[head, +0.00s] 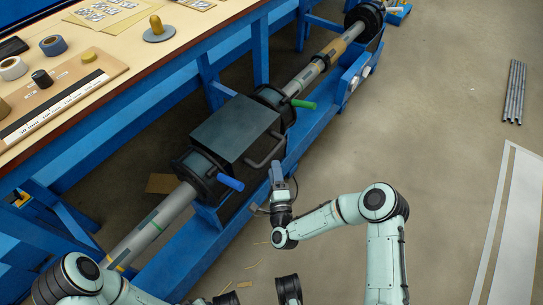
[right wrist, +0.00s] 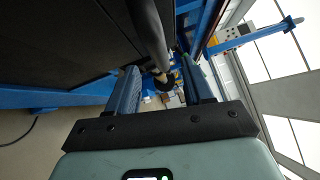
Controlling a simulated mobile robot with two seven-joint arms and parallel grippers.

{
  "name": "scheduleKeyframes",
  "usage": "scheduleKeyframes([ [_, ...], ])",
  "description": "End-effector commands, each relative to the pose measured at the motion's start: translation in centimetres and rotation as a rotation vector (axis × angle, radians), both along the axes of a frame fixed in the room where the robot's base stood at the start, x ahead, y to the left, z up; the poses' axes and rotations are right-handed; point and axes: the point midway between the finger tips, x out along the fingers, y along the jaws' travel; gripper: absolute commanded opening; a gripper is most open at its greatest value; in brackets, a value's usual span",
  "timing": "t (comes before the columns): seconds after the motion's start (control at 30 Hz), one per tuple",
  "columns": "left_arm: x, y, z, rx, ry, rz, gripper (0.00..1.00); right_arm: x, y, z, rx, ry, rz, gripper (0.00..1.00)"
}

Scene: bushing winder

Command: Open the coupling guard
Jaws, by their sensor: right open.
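The coupling guard (head: 235,128) is a dark grey box-shaped cover over the shaft line, and it looks closed. A dark bar handle (head: 266,152) sticks out from its right side. My right gripper (head: 276,168) is just below and right of the handle, pointing up toward it. In the right wrist view the handle (right wrist: 149,38) runs in from the top, in line with the gap between the two blue fingers (right wrist: 160,85). The fingers are open, and I cannot tell whether they touch the bar. My left arm shows at bottom left, its gripper out of view.
A blue-handled lever (head: 230,183) and a green-handled lever (head: 304,104) stand either side of the guard. The blue machine frame (head: 195,262) runs below. A workbench (head: 120,85) with tape rolls stands left. The floor at right is mostly clear, with some rods (head: 514,92).

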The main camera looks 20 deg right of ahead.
Motion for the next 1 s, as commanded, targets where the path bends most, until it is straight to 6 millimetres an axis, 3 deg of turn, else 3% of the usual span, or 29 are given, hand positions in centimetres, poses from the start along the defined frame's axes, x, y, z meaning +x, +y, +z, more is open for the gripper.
scheduleKeyframes([
  [0.1, -1.2, 0.2, -1.1, -0.002, 0.040, 0.003, 0.43, 2.5, -0.3, 0.2, -0.002, -0.002, -0.001, 0.51],
  [0.3, -2.7, 0.4, -2.1, -0.005, 0.091, 0.007, 0.43, 5.4, -0.7, 0.6, -0.001, -0.001, 0.001, 0.51],
  [0.73, -3.4, 0.4, -2.4, -0.007, 0.112, 0.010, 0.43, 6.5, -0.8, 0.8, -0.001, 0.003, 0.001, 0.51],
  [0.77, -3.4, 0.4, -2.4, -0.007, 0.112, 0.010, 0.43, 6.4, -0.8, 0.8, -0.001, 0.003, 0.001, 0.48],
  [0.9, -3.3, 0.4, -2.4, -0.007, 0.111, 0.009, 0.43, 6.4, -0.8, 0.8, -0.001, 0.002, 0.001, 0.02],
  [1.0, -3.3, 0.4, -2.4, -0.007, 0.111, 0.009, 0.43, 6.4, -0.8, 0.8, -0.001, 0.002, 0.001, 0.00],
])
